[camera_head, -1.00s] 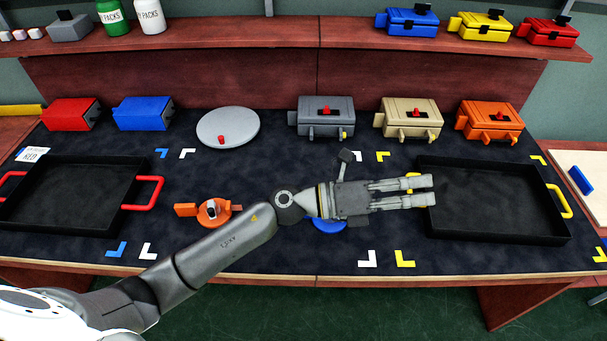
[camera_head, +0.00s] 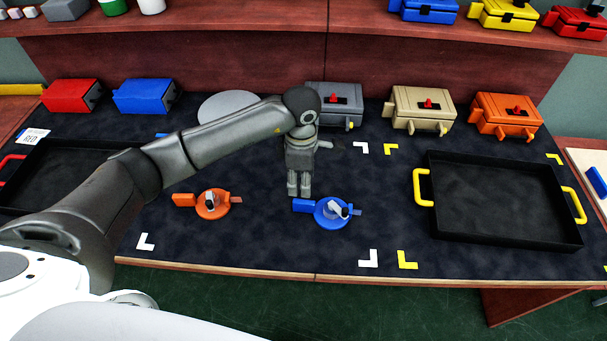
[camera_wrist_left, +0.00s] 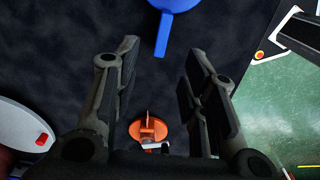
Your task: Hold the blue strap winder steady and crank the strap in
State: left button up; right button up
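The blue strap winder (camera_head: 326,216) lies on the dark mat, with a blue tab (camera_head: 303,205) to its left and a light grey crank on top. My left gripper (camera_head: 299,192) points down just behind the tab in the head view. In the left wrist view its fingers (camera_wrist_left: 163,52) are wide apart with nothing between their tips. The blue tab (camera_wrist_left: 162,36) shows ahead of the gap there, and the winder's disc (camera_wrist_left: 176,4) is cut off by the top edge. My right gripper is not in view.
An orange winder (camera_head: 205,211) lies to the left on the mat. A black tray with yellow handles (camera_head: 423,188) stands right, another black tray (camera_head: 40,145) left, partly behind my arm. Several boxes line the back, with a grey round plate (camera_head: 215,104) partly hidden. The front middle is clear.

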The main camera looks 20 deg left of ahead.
aim_at(302, 201)
pick_arm(q)
notch_tip(302, 201, down, 8)
jog(key=shift+s+d+f+p, duration=0.1)
jog(key=shift+f+p, duration=0.15)
jog(key=shift+p, duration=0.45)
jog(key=shift+f, duration=0.8)
grip_shut()
jog(key=c, duration=0.8)
grip_release()
grip_shut()
